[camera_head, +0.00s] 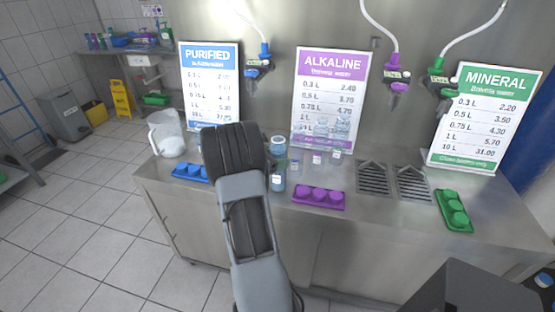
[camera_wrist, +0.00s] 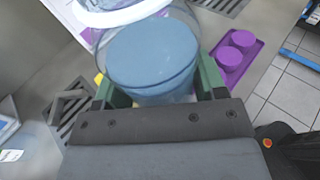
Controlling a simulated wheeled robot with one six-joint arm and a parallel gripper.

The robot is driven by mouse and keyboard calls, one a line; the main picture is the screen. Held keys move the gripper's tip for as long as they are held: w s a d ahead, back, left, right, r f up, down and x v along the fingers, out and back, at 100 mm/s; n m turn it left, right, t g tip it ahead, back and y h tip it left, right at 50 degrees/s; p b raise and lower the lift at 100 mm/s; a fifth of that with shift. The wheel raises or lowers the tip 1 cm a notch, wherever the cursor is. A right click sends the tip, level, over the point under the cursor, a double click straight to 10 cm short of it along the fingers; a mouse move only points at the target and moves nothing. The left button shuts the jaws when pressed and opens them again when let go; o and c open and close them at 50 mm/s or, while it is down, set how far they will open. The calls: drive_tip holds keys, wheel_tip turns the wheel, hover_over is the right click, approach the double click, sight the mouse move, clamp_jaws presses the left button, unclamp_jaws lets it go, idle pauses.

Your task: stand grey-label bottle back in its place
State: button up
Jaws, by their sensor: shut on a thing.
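My gripper (camera_wrist: 158,88) is shut on a clear bottle with a wide blue lid (camera_wrist: 152,52). Its green fingers lie on either side of the bottle just below the lid. The bottle's label is hidden in the wrist view, so I cannot tell its colour. In the head view my dark wrist covers the fingers and part of the counter.
The steel counter (camera_head: 410,212) carries a blue tray (camera_head: 190,172), a purple tray (camera_head: 318,198), a green tray (camera_head: 454,211) and two drain grates (camera_head: 373,178). A clear jug (camera_head: 168,134) stands at left. Clear bottles (camera_head: 317,158) stand before the Alkaline sign (camera_head: 328,90). Taps hang above.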

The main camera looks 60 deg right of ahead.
drive_tip(key=shift+f, duration=0.15)
drive_tip(key=shift+f, duration=0.2)
drive_tip(key=o, duration=1.4)
drive_tip(key=v, duration=1.2)
drive_tip(key=s+a+m+t+y, duration=0.2)
drive_tip(key=a+m+t+y, duration=0.1)
drive_tip(key=a, duration=0.8)
drive_tip(key=s+a+r+m+t+y, duration=0.1)
drive_tip(key=a+m+t+y, duration=0.3)
drive_tip(key=a, duration=0.7)
drive_tip(key=s+a+m+t+y+b, duration=0.1)
drive_tip(key=s+a+m+t+y, duration=0.2)
drive_tip(key=a, duration=0.8)
drive_tip(key=shift+s+a+r+m+t+y, duration=0.15)
drive_tip(key=shift+m+y, duration=0.5)
drive_tip(key=shift+y, duration=0.4)
drive_tip(key=shift+w+a+r+m+t+y, duration=0.1)
drive_tip(key=shift+r+m+t+y, duration=0.1)
drive_tip(key=shift+m+y, duration=0.65)
drive_tip(key=shift+r, duration=0.1)
